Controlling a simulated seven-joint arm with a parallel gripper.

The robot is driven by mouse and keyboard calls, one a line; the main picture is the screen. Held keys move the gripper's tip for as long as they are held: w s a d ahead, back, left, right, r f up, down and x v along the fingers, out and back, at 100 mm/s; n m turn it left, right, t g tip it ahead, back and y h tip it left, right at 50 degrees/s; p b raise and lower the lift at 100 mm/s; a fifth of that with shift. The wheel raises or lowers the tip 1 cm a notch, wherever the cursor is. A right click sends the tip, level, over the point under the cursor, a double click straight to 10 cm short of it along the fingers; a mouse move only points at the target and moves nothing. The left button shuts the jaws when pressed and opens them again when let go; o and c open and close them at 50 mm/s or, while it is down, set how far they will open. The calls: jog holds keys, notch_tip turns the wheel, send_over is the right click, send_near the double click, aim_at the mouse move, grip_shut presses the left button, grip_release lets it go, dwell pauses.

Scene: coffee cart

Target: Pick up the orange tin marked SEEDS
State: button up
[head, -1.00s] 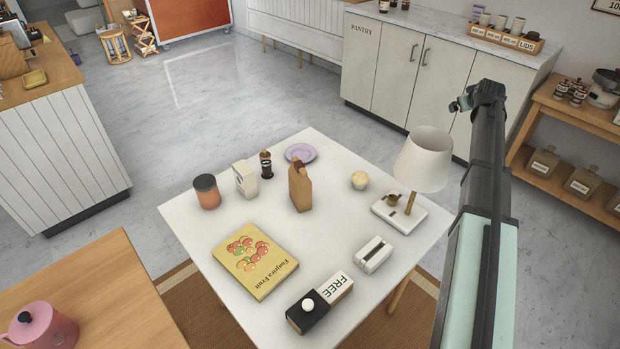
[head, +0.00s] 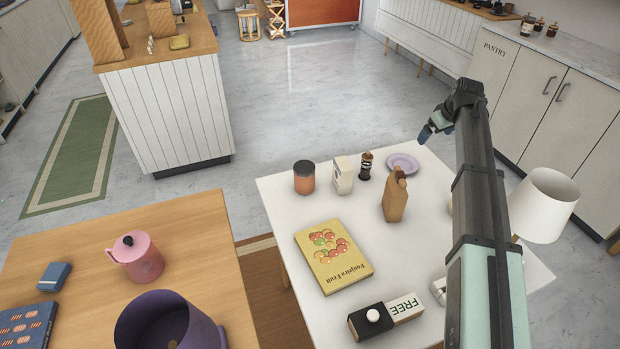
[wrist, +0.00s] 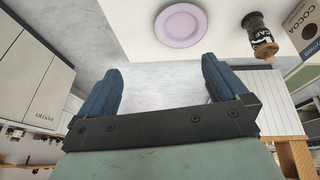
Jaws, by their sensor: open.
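An orange tin with a dark lid (head: 304,178) stands upright at the far left corner of the white table (head: 283,215). Its marking is too small to read. My gripper (head: 425,134) is beyond the table's far edge, near the purple plate (head: 402,163), up and to the right of the tin in the head view. In the wrist view, my gripper (wrist: 160,82) has its blue fingers spread, with nothing between them. The tin does not show in the wrist view.
A white box marked COCOA (wrist: 306,22) stands beside the tin, then a dark bottle (head: 365,166). A wooden table (head: 200,230) holds a pink pot (head: 137,257).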

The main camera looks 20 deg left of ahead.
jog(key=s+a+n+g, duration=0.1)
jog(key=s+a, duration=0.2)
jog(key=a, duration=0.4)
jog(key=s+a+f+n+g, duration=0.1)
jog(key=s+a+n, duration=0.15)
jog(key=a, duration=0.35)
jog(key=s+a+n, duration=0.1)
jog(key=s+a, duration=0.2)
jog(key=a, duration=0.4)
jog(key=n+g+h, duration=0.2)
jog(key=n, duration=0.2)
send_over(305, 167)
jog(key=shift+d+f+m, duration=0.1)
jog(key=shift+d+m, duration=0.15)
jog(key=shift+s+a+f, duration=0.1)
jog(key=shift+a, duration=0.05)
jog(key=shift+f, duration=0.35)
notch_tip(305, 167, down, 8)
jog(key=shift+r, duration=0.2)
jog(key=shift+w+a+f, duration=0.15)
jog(key=shift+f, duration=1.2)
jog(key=shift+w+a+f, duration=0.1)
jog(key=shift+a+f, duration=0.05)
jog(key=shift+f, duration=1.15)
jog(key=c, duration=1.2)
